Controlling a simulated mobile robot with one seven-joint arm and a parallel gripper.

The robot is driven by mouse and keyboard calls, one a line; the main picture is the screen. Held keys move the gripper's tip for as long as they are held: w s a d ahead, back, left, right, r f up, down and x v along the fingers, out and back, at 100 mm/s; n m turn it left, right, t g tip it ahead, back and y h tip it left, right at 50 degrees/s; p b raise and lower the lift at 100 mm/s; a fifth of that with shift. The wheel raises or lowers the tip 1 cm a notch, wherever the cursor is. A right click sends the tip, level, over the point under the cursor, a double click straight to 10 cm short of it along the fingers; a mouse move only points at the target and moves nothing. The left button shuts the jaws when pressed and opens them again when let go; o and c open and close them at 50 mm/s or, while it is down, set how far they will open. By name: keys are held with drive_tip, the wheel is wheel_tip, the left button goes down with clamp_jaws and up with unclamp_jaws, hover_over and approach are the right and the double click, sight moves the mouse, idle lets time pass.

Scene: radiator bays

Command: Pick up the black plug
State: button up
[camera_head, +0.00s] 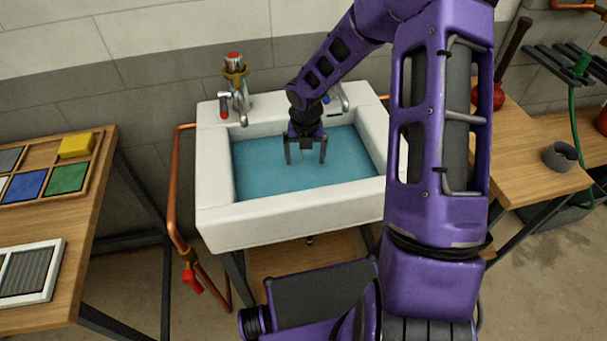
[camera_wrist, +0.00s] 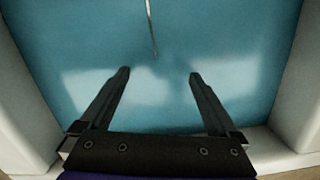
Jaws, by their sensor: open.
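My gripper (camera_head: 305,161) is open and points down over the blue water (camera_head: 262,168) in the white sink (camera_head: 285,214). In the wrist view its two dark fingers (camera_wrist: 159,73) stand wide apart with only water between them. A thin grey chain or rod (camera_wrist: 151,28) comes down from the top edge and ends just beyond the fingertips, near the middle. I cannot make out the black plug in either view. A faint dark patch shows in the water near the chain's end, too blurred to name.
The sink walls rise on both sides and in front of the gripper. A tap with a red top (camera_head: 236,78) stands at the sink's back left. A copper pipe (camera_head: 172,190) runs along its left side. Wooden benches stand left (camera_head: 100,200) and right (camera_head: 510,140).

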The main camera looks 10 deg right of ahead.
sight(304, 166)
drive_tip(key=shift+w+a+f+b, duration=0.15)
drive_tip(key=shift+f+b, duration=0.1)
drive_tip(key=shift+f, duration=0.65)
drive_tip(key=shift+w+d+f+b, duration=0.1)
drive_tip(key=shift+w+f+b, duration=0.1)
drive_tip(key=shift+f, duration=0.75)
drive_tip(key=shift+w+a+f+b, duration=0.15)
drive_tip(key=shift+f+b, duration=0.1)
drive_tip(key=shift+f, duration=0.65)
drive_tip(key=shift+d, duration=0.1)
drive_tip(key=shift+c, duration=0.2)
drive_tip(key=shift+r, duration=0.1)
drive_tip(key=c, duration=1.4)
